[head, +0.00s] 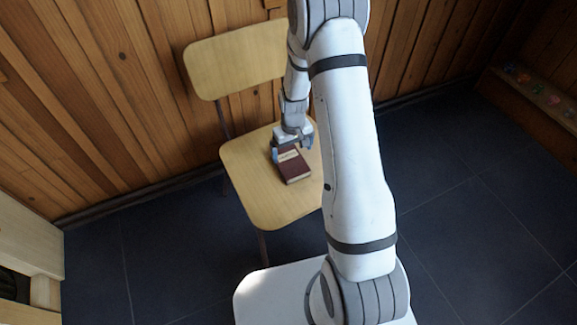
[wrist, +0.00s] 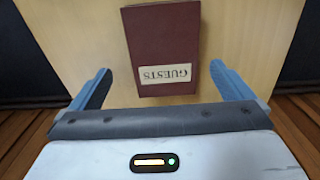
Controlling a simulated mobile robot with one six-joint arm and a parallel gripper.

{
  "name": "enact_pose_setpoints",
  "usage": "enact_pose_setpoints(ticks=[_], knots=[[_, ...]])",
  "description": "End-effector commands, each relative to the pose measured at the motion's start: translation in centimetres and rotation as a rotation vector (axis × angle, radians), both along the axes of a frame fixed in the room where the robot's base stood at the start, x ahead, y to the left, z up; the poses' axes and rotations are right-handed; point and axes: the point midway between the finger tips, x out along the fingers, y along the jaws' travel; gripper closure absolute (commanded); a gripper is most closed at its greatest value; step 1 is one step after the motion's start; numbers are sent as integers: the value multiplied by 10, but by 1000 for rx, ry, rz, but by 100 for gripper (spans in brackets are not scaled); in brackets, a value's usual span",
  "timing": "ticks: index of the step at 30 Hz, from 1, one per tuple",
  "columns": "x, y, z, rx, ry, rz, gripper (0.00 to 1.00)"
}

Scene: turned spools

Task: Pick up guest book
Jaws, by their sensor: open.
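The guest book (head: 294,170) is a dark red book lying flat on the seat of a wooden chair in the head view. In the wrist view the guest book (wrist: 160,38) carries a pale label reading "GUESTS", seen upside down. My gripper (head: 291,152) is at the book's far end in the head view. In the wrist view my gripper (wrist: 161,85) is open, with one blue finger on each side of the book's labelled end. Gaps show between the book and both fingers. Whether the fingertips are level with the book is hard to tell.
The wooden chair (head: 255,200) stands against a wood-plank wall (head: 110,90), its backrest (head: 225,63) behind my gripper. Dark floor tiles (head: 460,230) lie open at the right. A wooden ledge with small coloured items (head: 537,88) is at the far right.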

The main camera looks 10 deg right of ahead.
Motion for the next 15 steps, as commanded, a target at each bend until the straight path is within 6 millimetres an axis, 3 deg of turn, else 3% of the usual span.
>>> enact_pose_setpoints(ticks=[15], knots=[[-1, 5, -59, 0, 0, -1, 0]])
